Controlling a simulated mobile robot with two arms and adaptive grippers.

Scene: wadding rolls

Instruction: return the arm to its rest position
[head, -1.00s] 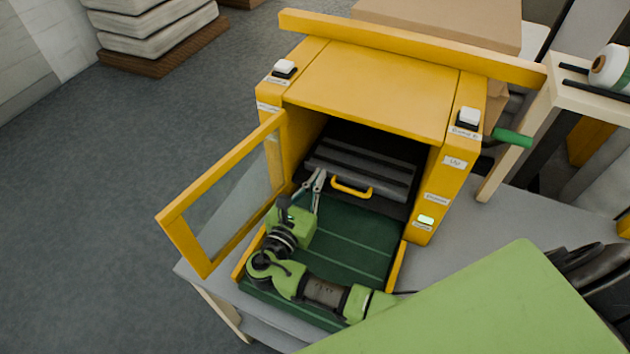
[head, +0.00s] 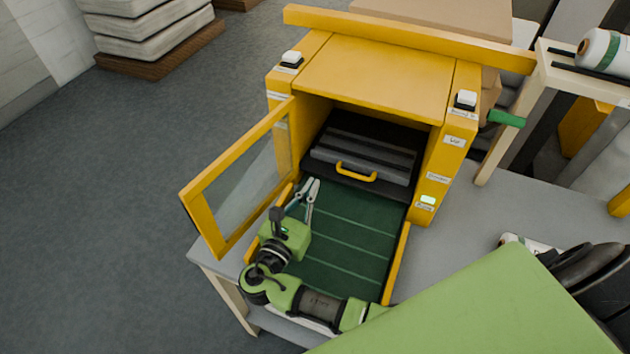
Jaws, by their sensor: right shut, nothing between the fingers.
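My right gripper (head: 313,181) is shut and empty, with its fingertips over the green ribbed bed (head: 350,237) of a yellow machine (head: 380,72). Its fingers point toward the machine's opening, to the left of the yellow handle (head: 356,172) on a dark grey ribbed block (head: 362,150) inside, and are apart from it. My green right arm comes in from the bottom, across the near end of the bed. My left gripper is out of the picture.
The machine's yellow-framed glazed door (head: 238,178) stands open just left of my gripper. A grey table (head: 520,205) carries the machine. A green crank handle (head: 506,118) sticks out at right. A white roll (head: 602,52) lies on a rack at upper right. Stacked white wadding (head: 150,25) stands on the floor.

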